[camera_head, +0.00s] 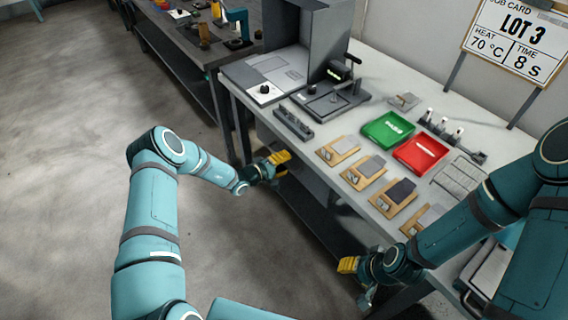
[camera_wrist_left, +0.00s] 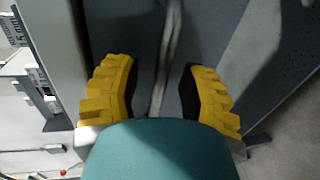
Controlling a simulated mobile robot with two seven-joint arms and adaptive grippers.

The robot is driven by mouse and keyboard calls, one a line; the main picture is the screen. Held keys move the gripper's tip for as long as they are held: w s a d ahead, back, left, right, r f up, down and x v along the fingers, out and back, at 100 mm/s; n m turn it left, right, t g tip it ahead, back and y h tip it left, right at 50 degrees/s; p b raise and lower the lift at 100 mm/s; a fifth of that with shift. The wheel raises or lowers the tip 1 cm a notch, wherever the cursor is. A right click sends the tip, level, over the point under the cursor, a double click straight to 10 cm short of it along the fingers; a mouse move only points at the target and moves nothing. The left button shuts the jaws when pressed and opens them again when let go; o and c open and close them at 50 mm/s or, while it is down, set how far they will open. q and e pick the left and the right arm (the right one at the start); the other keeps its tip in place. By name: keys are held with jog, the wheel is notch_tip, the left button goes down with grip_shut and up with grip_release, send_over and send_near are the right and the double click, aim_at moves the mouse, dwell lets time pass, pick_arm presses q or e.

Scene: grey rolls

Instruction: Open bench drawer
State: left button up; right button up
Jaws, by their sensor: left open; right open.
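The bench (camera_head: 300,137) is a light grey worktop on dark legs, running from upper middle to lower right in the head view. The drawer front under its near edge is mostly hidden by the steep view and my left gripper. My left gripper (camera_head: 277,162) is beside that front edge, below the top. In the left wrist view my left gripper (camera_wrist_left: 160,95) is open, its yellow fingers apart. A thin pale bar or edge shows between them; I cannot tell whether it is a handle. My right gripper (camera_head: 350,268) is open near the bench's front edge, lower right.
On the bench are a green tray (camera_head: 388,130), a red tray (camera_head: 421,153), several wooden boards with grey pieces (camera_head: 364,172), a black press (camera_head: 330,98) and a grey slotted rack (camera_head: 293,123). A job card (camera_head: 518,40) stands behind. The floor (camera_head: 70,140) to the left is clear.

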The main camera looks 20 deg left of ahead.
pick_arm(q)
grip_shut()
jog(key=shift+s+a, duration=0.1)
jog(key=f+p+v, duration=0.2)
jog(key=f+v, duration=0.1)
jog(key=v, duration=1.2)
jog(key=s+f+p+v, duration=0.1)
jog(key=f+p+v, duration=0.1)
jog(key=v, duration=1.3)
jog(key=shift+s+a+f, duration=0.2)
jog(key=shift+a+f, duration=0.25)
jog(key=shift+f, duration=0.25)
grip_release()
